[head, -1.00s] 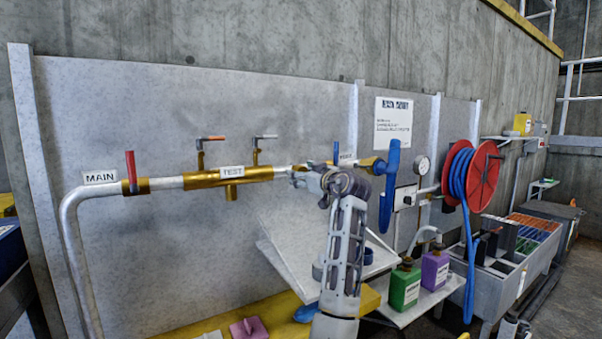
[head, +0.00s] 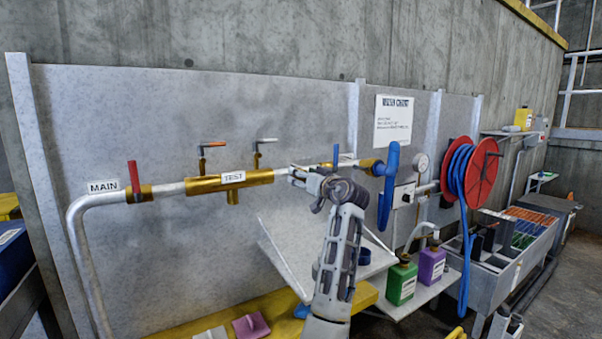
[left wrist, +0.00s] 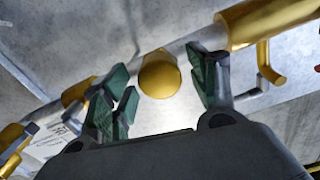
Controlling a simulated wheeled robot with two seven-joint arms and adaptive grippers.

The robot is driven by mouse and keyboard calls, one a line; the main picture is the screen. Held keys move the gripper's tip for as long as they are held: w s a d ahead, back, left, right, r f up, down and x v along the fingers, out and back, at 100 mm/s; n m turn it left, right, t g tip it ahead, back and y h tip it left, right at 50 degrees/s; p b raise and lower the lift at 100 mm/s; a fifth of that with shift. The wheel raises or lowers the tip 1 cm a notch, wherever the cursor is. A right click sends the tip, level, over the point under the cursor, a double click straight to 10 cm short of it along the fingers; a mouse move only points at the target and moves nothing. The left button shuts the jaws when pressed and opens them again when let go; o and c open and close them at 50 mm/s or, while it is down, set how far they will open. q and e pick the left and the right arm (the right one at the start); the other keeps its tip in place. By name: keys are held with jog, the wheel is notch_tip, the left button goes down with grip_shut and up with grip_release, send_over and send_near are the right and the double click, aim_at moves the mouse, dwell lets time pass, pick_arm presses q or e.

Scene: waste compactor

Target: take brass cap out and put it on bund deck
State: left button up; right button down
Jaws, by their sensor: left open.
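The round brass cap (left wrist: 160,76) shows in the left wrist view, on the pale pipe between my fingers. In the head view it is hidden behind my left gripper (head: 296,174), which is at the pipe just right of the TEST brass fitting (head: 215,183). My left gripper (left wrist: 160,92) is open. Its green-padded fingers stand on either side of the cap, with a visible gap each side. A yellow deck (head: 283,303), possibly the bund deck, runs low along the wall, partly behind my left arm. My right gripper is not in view.
A pink item (head: 251,326) sits on the yellow deck. A tilted grey panel (head: 285,250) stands behind my arm. Green (head: 401,283) and purple (head: 431,265) bottles stand on a shelf to the right.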

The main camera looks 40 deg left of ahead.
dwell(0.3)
pick_arm(q)
jog(key=m+p, duration=0.5)
jog(key=p, duration=0.1)
jog(key=shift+p, duration=0.3)
dwell(0.5)
dwell(0.3)
jog(key=m+p, duration=0.5)
jog(key=p, duration=0.2)
dwell(0.8)
